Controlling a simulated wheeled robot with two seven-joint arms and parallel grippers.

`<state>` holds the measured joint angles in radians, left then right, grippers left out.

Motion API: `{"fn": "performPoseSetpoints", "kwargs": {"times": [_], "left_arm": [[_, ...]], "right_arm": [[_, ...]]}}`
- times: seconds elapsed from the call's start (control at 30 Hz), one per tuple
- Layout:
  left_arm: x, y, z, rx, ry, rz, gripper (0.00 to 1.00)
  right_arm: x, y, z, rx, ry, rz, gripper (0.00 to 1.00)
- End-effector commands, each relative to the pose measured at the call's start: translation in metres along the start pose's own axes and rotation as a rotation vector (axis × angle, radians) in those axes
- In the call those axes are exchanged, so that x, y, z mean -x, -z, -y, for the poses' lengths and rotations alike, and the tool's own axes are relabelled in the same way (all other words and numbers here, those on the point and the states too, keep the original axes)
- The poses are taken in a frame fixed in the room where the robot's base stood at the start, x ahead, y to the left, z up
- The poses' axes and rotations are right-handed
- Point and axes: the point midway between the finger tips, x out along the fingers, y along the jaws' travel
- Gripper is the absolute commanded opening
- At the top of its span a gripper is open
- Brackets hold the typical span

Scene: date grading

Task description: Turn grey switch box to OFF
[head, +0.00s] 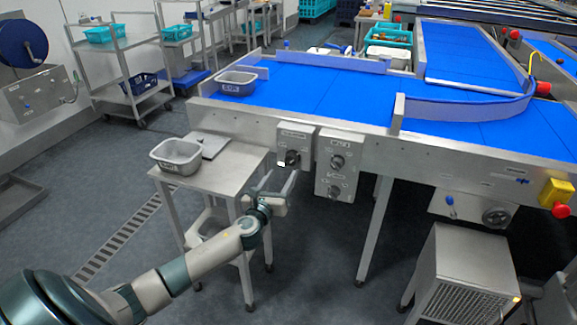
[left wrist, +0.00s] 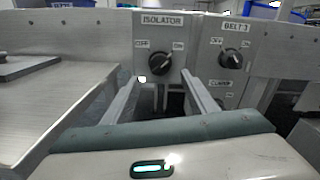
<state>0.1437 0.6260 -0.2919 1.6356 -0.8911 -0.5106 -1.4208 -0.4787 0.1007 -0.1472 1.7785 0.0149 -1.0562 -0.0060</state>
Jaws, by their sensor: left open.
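A grey switch box labelled ISOLATOR (head: 296,135) is fixed to the front side of the conveyor; it also shows in the left wrist view (left wrist: 185,27). It has OFF and ON marks and a dark rotary knob (left wrist: 158,62). I cannot tell for sure which mark the knob points to. A second grey box, labelled BELT 3 (head: 338,148), hangs just right of it with its own dark knobs (left wrist: 231,60). My left gripper (head: 279,180) is open and empty, below and in front of the isolator box, with its fingers pointing towards it. My right gripper is not in view.
A steel side table (head: 222,172) with a grey tub (head: 178,155) and a flat plate (head: 210,143) stands left of my left gripper. The blue conveyor (head: 320,85) runs behind the boxes. A steel cabinet (head: 468,262) stands at the lower right. Floor is clear at the front centre.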

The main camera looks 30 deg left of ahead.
Motion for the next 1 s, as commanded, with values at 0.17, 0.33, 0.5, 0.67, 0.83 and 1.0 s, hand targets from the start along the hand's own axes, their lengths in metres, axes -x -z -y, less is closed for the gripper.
{"fn": "performPoseSetpoints", "kwargs": {"times": [0.17, 0.33, 0.5, 0.67, 0.83, 1.0], "left_arm": [[-0.030, 0.000, 0.000, 0.001, -0.002, 0.001, 0.53], [-0.054, 0.001, 0.000, 0.001, -0.002, 0.000, 0.53], [-0.068, 0.001, 0.000, 0.000, -0.001, 0.000, 0.53], [-0.073, 0.000, 0.000, 0.000, 0.000, 0.000, 0.53], [-0.073, 0.000, 0.000, 0.000, 0.001, 0.000, 0.53], [-0.073, 0.000, 0.000, 0.000, 0.000, -0.001, 0.36]], "right_arm": [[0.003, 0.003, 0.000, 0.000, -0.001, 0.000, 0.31], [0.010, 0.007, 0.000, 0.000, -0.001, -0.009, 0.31], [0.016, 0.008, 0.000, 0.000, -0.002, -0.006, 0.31], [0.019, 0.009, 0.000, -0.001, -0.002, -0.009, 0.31], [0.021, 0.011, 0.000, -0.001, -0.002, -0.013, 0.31], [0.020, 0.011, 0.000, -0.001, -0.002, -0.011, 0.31]]}}
